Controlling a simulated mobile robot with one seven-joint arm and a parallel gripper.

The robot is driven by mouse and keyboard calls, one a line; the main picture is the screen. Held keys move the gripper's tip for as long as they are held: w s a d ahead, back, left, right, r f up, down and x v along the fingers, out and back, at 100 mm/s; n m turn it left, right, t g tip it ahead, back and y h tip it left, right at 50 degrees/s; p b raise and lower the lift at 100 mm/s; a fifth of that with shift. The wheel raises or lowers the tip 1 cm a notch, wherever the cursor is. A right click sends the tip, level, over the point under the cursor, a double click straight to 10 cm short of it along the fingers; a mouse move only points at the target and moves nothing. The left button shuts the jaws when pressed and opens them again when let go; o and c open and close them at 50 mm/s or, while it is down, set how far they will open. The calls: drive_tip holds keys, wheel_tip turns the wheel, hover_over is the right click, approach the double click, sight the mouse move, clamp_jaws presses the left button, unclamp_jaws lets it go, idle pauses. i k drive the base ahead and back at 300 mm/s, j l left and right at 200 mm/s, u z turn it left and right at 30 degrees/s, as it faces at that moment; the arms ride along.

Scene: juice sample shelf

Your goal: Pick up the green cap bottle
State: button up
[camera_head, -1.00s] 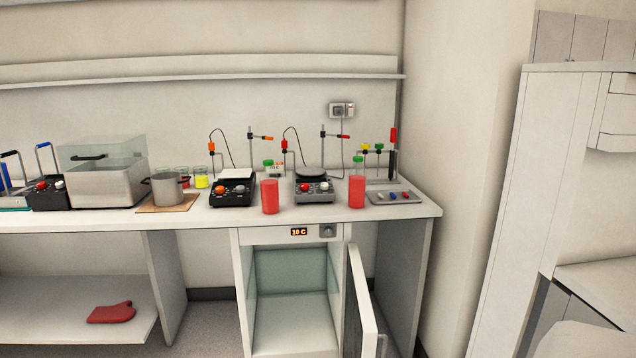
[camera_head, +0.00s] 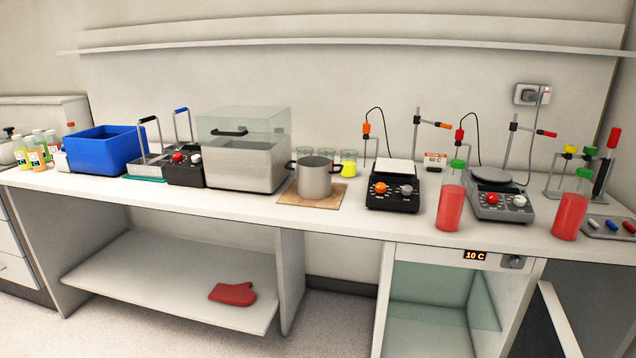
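Two bottles with green caps and red liquid stand upright on the white bench. One green cap bottle (camera_head: 451,199) is near the front edge, between the black hotplate and the grey hotplate. The other green cap bottle (camera_head: 572,208) stands farther right, beside the grey hotplate and a small tray. At the far left, several smaller bottles (camera_head: 38,150) stand in a group; their cap colours are hard to tell. My gripper is not in view.
The bench (camera_head: 330,220) also holds a blue bin (camera_head: 104,150), a water bath (camera_head: 243,165), a pot (camera_head: 314,178), a black hotplate (camera_head: 393,194) and a grey hotplate (camera_head: 499,206). Below, the cooler cabinet (camera_head: 430,310) stands open, its door (camera_head: 563,325) swung outward. A red mitt (camera_head: 232,293) lies on the lower shelf.

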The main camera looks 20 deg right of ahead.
sight(575, 197)
drive_tip(key=i+z, duration=0.35)
drive_tip(key=i+j+z, duration=0.15)
drive_tip(key=z, duration=0.2)
drive_tip(key=i+j+z, duration=0.4)
drive_tip(key=z, duration=0.3)
drive_tip(key=i+j+z, duration=0.15)
drive_tip(key=z, duration=0.3)
drive_tip(key=i+j+z, duration=0.25)
drive_tip(key=z, duration=0.15)
drive_tip(key=i+j+z, duration=0.1)
drive_tip(key=z, duration=0.35)
drive_tip(key=j+z, duration=0.4)
